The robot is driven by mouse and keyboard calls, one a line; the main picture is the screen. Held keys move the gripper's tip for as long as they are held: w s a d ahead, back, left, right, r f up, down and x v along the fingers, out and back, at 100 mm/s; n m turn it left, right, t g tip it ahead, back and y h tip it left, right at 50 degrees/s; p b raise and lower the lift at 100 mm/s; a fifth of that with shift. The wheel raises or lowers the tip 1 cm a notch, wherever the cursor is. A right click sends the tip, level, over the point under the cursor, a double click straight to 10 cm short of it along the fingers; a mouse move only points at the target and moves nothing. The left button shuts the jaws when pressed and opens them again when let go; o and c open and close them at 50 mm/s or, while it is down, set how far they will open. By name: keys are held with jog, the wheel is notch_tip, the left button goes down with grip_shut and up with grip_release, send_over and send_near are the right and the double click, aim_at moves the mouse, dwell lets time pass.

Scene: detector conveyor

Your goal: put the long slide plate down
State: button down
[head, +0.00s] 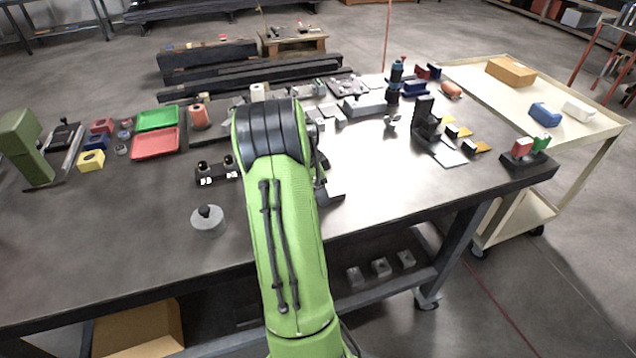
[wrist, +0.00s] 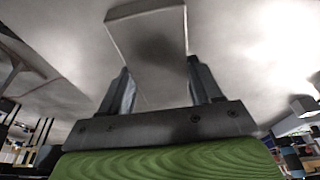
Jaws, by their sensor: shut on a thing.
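The long slide plate (wrist: 146,30) is a flat pale grey bar in the wrist view. It runs from the top of the picture down between the two fingers of my gripper (wrist: 158,68). My gripper is shut on it. The pale surface behind the plate looks like the bench top, but the gap between them cannot be told. In the head view my green arm hides most of the gripper and the plate. Only a small dark and pale part shows at the arm's right side.
The grey workbench (head: 130,222) has bare room at front left. A grey round weight (head: 208,221) and a black block with knobs (head: 217,174) stand left of my arm. A dark bracket (head: 424,118) stands right. A red tray (head: 156,144) and green tray (head: 158,118) lie left.

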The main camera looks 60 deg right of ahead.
jog(key=shift+c, duration=1)
grip_release()
jog(key=shift+f, duration=0.1)
jog(key=p+v, duration=0.2)
jog(key=v, duration=1)
jog(key=shift+r, duration=0.2)
jog(key=w+a+r+n+t, duration=0.1)
jog(key=a+r+n+t, duration=0.15)
jog(key=a+n, duration=0.4)
jog(key=w+a+r+n+t, duration=0.1)
jog(key=w+a+r+n, duration=0.15)
jog(key=a, duration=0.75)
jog(key=a+r+n+t, duration=0.1)
jog(key=a+r+n, duration=0.35)
jog(key=a, duration=0.35)
jog(key=s+a+f+n+t+y, duration=0.1)
jog(key=s+a+n, duration=0.3)
jog(key=a+n, duration=0.2)
jog(key=s+a+f+n+t+y, duration=0.1)
jog(key=s+a+f+n+t, duration=0.1)
jog(key=s+a+n, duration=0.2)
jog(key=a+n, duration=0.3)
jog(key=a, duration=0.1)
jog(key=shift+s+a, duration=0.35)
